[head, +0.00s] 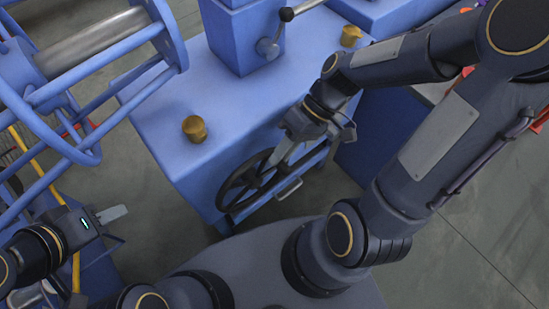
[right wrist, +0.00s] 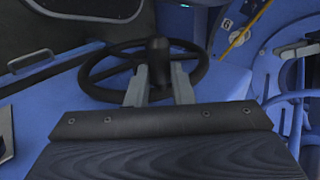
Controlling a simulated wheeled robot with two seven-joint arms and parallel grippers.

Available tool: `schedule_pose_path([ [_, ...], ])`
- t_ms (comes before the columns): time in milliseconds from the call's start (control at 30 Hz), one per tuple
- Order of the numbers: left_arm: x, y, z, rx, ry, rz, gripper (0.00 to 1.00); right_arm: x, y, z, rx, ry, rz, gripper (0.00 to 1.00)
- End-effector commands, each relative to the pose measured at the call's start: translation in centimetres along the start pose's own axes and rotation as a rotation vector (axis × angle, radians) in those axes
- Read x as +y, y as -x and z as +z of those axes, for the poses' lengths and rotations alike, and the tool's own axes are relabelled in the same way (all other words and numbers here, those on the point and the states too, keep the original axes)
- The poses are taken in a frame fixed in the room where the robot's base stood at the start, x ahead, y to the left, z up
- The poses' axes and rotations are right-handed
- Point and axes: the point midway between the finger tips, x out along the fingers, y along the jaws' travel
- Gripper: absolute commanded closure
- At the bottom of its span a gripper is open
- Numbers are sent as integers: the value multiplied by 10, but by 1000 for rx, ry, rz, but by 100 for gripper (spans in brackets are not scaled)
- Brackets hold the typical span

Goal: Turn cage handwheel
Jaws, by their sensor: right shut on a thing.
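The cage handwheel (head: 232,189) is a black spoked wheel on the front face of the blue machine housing. In the right wrist view the handwheel (right wrist: 92,75) shows its rim, with a dark upright knob (right wrist: 157,52) on its near side. My right gripper (head: 274,166) reaches down to the wheel. Its two grey fingers (right wrist: 159,86) are on either side of the knob and shut on it; their tips are partly hidden by the knob and rim. My left gripper (head: 114,213) is at the lower left, away from the wheel; its finger gap cannot be made out.
The blue housing top (head: 160,120) carries a brass knob (head: 195,128), a second brass knob (head: 350,36) and a lever with a black ball (head: 286,14). A blue tubular cage (head: 75,95) stands at the left. A silver handle (head: 289,188) is close beside the wheel.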

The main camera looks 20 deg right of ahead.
Motion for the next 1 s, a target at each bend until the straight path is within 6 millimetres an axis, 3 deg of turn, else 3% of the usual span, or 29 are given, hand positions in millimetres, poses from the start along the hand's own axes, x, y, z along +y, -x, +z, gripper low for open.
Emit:
schedule_pose_path([
  [233,-6,-13,6,0,0,0,64,17,1,0,2,-3,-106,100],
  [800,-7,-15,8,0,0,0,64,19,3,0,-3,2,-144,100],
  [833,-7,-15,8,0,0,0,64,19,3,0,-3,2,-144,78],
  [1000,-7,-15,8,0,0,0,64,19,3,0,-3,1,-145,57],
])
